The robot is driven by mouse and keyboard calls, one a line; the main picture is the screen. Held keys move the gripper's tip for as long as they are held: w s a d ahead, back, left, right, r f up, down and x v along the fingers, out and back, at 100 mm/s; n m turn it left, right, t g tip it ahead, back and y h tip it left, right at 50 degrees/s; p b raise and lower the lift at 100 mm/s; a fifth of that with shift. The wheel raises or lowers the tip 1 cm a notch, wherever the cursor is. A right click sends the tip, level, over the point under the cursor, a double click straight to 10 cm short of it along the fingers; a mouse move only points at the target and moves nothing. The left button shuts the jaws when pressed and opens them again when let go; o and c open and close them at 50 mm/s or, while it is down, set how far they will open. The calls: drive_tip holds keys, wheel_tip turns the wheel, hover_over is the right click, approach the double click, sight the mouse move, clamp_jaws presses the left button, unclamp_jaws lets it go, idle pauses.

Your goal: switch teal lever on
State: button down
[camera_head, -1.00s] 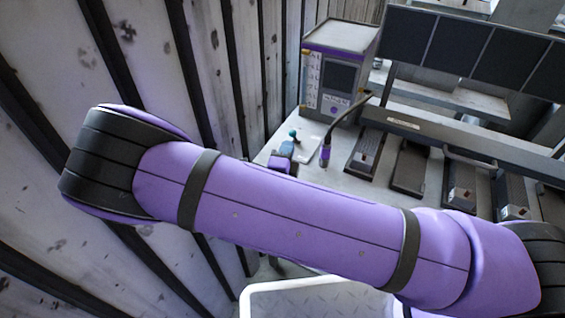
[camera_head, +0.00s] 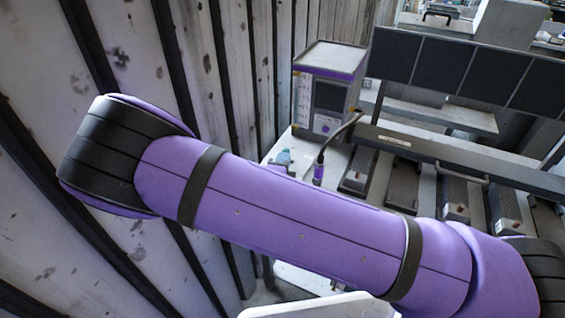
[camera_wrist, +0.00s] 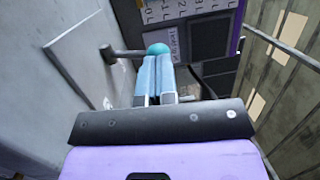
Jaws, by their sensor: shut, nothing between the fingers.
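The teal lever shows in the wrist view as a round teal knob (camera_wrist: 158,49) on a dark grey shaft that runs left to a flat grey plate (camera_wrist: 82,58). My gripper (camera_wrist: 160,60) has its two light blue fingers together, with nothing between them. The fingertips are right at the knob and overlap its lower edge in the picture; I cannot tell whether they touch. In the head view only a small blue part of my gripper (camera_head: 283,157) shows above my purple arm, and I cannot make out the lever there.
A grey and purple cabinet (camera_head: 327,88) with a screen stands at the back of the bench. A dark cable with a purple end (camera_head: 319,172) hangs right of my gripper. Dark blocks (camera_head: 403,184) line the bench to the right. A ribbed wall (camera_head: 225,75) closes the left side.

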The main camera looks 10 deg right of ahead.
drive_tip(key=w+r+g, duration=0.1)
drive_tip(key=d+g+y, duration=0.1)
drive_tip(key=shift+w+d+r+m+g, duration=0.1)
drive_tip(key=shift+w+r+m+g, duration=0.25)
drive_tip(key=shift+r+m+g, duration=0.05)
drive_tip(key=w+g, duration=0.1)
drive_tip(key=d+r+g+y, duration=0.1)
drive_tip(key=shift+w+g, duration=0.3)
drive_tip(key=shift+w, duration=0.05)
drive_tip(key=w+d+g+y, duration=0.1)
drive_tip(key=w+g+y, duration=0.1)
drive_tip(key=g, duration=0.1)
drive_tip(key=shift+w+d+r+m, duration=0.1)
drive_tip(key=shift+w+d+m, duration=0.15)
drive_tip(key=shift+d+m, duration=0.15)
drive_tip(key=shift+w, duration=0.1)
drive_tip(key=shift+w+d, duration=0.2)
drive_tip(key=shift+w, duration=0.1)
drive_tip(key=shift+w+d+g, duration=0.1)
drive_tip(key=shift+d+g, duration=0.05)
drive_tip(key=shift+g, duration=0.15)
drive_tip(key=v, duration=1.4)
drive_tip(key=shift+w+d+r, duration=0.25)
drive_tip(key=shift+d+r, duration=0.05)
